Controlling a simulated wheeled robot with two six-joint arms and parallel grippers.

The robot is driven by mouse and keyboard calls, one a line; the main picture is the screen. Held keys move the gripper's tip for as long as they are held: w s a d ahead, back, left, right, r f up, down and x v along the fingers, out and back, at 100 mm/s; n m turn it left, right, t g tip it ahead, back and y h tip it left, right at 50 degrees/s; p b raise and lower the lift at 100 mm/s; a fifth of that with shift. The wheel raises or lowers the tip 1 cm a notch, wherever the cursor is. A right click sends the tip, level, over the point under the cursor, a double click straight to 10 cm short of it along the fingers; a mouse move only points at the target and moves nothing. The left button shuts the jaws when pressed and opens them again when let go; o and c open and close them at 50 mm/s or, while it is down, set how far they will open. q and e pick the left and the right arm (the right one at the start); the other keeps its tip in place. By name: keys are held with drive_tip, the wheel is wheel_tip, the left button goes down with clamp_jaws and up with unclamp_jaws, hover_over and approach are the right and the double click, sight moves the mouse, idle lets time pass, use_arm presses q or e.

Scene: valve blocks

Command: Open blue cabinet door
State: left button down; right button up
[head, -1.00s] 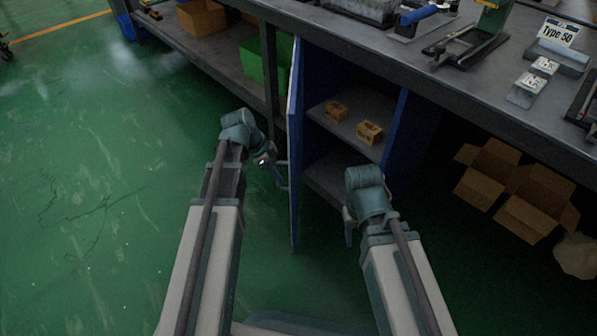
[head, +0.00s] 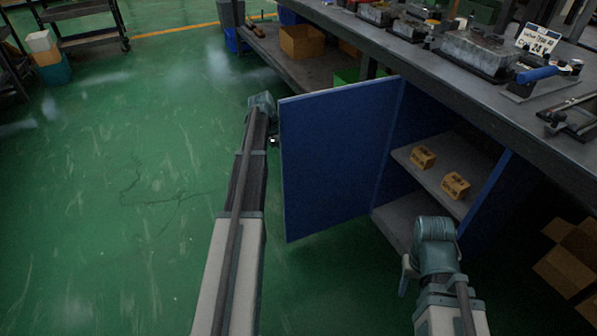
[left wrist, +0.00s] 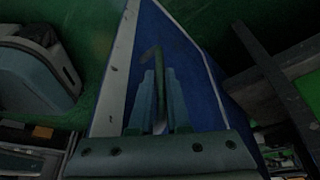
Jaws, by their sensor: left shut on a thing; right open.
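The blue cabinet door (head: 335,155) stands swung wide open, with its inner face toward the head camera. The open blue cabinet (head: 487,195) is to its right, under the workbench. My left arm reaches along the door's free left edge; its gripper is mostly hidden there in the head view. In the left wrist view my left gripper (left wrist: 160,105) is shut on the door handle (left wrist: 159,62), a thin bar on the blue door face (left wrist: 192,85). My right gripper (head: 407,275) is open and empty, in front of the cabinet's lower opening.
Two small cardboard boxes (head: 423,158) (head: 455,186) sit on the cabinet's shelf (head: 445,172). The workbench (head: 450,85) carries tools and fixtures above. Open cartons (head: 572,262) lie at the right.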

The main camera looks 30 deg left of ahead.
use_arm(q)
drive_tip(key=shift+w+a, duration=1.1)
drive_tip(key=shift+w, duration=0.15)
drive_tip(key=c, duration=0.9)
unclamp_jaws()
drive_tip(key=shift+r, duration=0.1)
drive_tip(key=p+v, duration=1.2)
drive_tip(key=v, duration=0.1)
drive_tip(key=shift+a+r+p, duration=0.2)
drive_tip(key=shift+r+p, duration=0.05)
drive_tip(key=shift+p, duration=0.15)
drive_tip(key=shift+s+f, duration=0.1)
